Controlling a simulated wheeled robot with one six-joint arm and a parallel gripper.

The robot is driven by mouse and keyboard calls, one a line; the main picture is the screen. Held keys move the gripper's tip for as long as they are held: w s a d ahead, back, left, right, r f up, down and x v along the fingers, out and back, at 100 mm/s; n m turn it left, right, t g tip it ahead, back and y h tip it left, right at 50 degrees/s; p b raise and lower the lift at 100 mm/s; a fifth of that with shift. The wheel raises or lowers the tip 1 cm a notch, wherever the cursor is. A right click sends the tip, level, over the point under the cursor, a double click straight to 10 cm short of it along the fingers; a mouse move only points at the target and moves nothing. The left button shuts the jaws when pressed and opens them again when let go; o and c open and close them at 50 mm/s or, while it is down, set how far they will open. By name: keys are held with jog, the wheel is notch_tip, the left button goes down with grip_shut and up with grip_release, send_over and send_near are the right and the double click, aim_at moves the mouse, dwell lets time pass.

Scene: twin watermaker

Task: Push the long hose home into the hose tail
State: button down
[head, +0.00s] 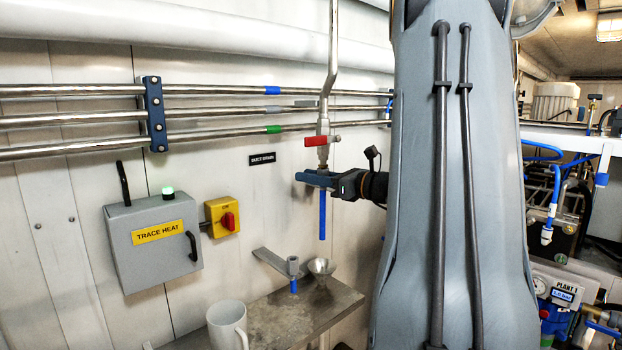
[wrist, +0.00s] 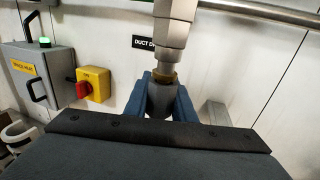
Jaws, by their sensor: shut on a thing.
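The long blue hose (head: 322,218) hangs upright below my gripper (head: 316,180) in the head view. My gripper is shut on its upper part. The hose tail (head: 322,155) is directly above, under the red-handled valve (head: 322,140) on the vertical metal pipe. In the wrist view the blue fingers (wrist: 161,98) close around a dark grey round piece, with the brass-coloured ring of the fitting (wrist: 163,77) just above it. The hose's top end is hidden between the fingers, so I cannot tell how far it is on the tail.
A trace heat box (head: 152,240) and yellow switch (head: 223,216) are on the wall to the left. Metal pipes (head: 220,129) run behind.

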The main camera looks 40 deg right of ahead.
jog(key=c, duration=1.4)
grip_release()
jog(key=shift+r, duration=0.15)
jog(key=b+v, duration=0.2)
jog(key=v, duration=0.6)
jog(key=shift+b, duration=0.4)
